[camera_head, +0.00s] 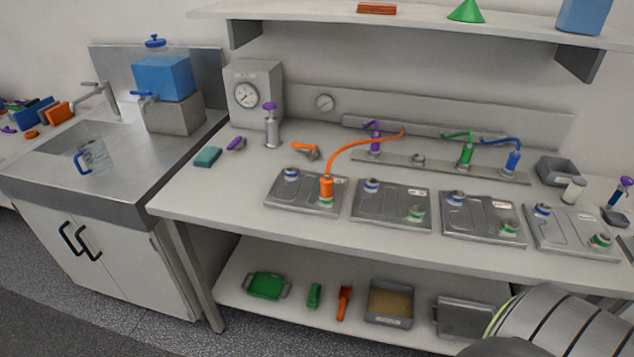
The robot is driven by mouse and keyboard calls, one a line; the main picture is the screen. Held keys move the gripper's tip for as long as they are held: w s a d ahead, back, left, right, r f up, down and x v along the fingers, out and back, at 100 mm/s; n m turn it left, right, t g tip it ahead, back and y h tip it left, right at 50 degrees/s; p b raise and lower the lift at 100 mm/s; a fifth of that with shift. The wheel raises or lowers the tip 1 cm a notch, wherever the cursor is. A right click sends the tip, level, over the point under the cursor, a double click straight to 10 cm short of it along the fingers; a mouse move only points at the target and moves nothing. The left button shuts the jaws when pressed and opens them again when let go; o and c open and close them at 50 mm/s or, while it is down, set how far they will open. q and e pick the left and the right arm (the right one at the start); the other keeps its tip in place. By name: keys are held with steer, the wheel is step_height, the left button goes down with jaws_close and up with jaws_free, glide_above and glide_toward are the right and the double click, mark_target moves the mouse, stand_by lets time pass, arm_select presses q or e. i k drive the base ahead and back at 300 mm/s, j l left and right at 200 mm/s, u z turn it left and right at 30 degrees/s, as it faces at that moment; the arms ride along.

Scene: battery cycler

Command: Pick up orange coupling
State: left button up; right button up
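The orange coupling (326,188) stands upright on a green-ringed port at the right end of the leftmost flat metal plate (306,207) on the bench. An orange hose (358,141) arches from its top up to the rail at the back. Neither of my grippers shows in the head view. A large rounded grey link, part of my own body, fills the bottom right corner.
Similar plates (390,216) continue to the right. A green coupling (466,154) and a blue coupling (513,160) stand on the rail behind. An orange-handled valve (305,151) lies left of the hose. A shelf (420,17) overhangs the back.

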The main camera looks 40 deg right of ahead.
mark_target(327, 181)
steer(key=z, duration=1.8)
